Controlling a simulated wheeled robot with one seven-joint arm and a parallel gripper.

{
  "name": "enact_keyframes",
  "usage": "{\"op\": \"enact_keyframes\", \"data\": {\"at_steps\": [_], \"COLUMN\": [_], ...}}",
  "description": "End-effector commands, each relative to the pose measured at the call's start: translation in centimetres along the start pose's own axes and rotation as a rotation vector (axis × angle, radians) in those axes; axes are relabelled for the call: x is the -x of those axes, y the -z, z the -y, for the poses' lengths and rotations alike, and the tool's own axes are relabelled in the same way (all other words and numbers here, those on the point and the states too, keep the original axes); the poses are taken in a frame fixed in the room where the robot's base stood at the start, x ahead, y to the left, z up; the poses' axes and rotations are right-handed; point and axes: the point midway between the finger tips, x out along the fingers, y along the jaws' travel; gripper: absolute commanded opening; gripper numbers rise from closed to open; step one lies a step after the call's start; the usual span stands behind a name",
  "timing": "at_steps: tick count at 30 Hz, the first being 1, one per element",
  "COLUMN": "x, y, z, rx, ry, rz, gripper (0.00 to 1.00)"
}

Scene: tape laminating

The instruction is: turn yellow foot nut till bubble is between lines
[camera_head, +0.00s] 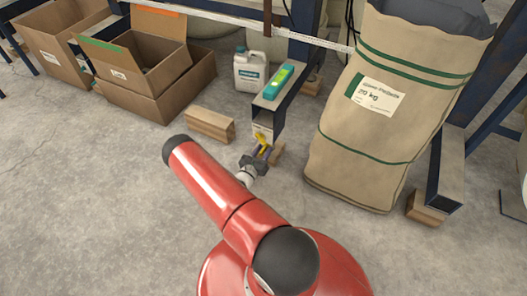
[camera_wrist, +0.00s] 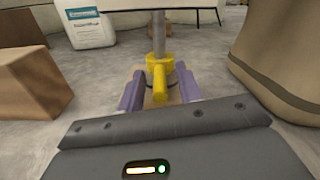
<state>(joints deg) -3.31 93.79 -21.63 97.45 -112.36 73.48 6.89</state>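The yellow foot nut (camera_wrist: 160,88) sits on a grey threaded rod (camera_wrist: 159,35) in the middle of the wrist view, with a stub pointing towards the camera. It shows small and partly hidden in the head view (camera_head: 261,138), under the near end of a steel beam. My gripper (camera_wrist: 160,92) has its purple fingers on either side of the nut, with gaps beside the stub; it looks open. Whether a fingertip touches the nut's body is unclear. A teal spirit level (camera_head: 271,92) lies on top of the beam (camera_head: 268,111). Its bubble and lines are too small to read.
A wooden block (camera_head: 210,124) stands left of the foot, also in the wrist view (camera_wrist: 32,85). A large sack (camera_head: 350,150) stands close on the right. A white jug (camera_head: 249,72) and cardboard boxes (camera_head: 150,95) are behind to the left. The front-left floor is clear.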

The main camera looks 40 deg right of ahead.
Motion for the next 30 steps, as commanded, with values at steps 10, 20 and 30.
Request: {"op": "enact_keyframes", "data": {"at_steps": [10, 20, 30], "x": [-0.57, -0.56, -0.50], "y": [-0.05, -0.06, -0.30], "z": [0.00, 0.00, 0.09], "rx": [0.000, 0.000, 0.007], "ry": [0.000, 0.000, -0.073], "rz": [0.000, 0.001, 0.018], "gripper": [0.35, 0.00, 0.00]}}
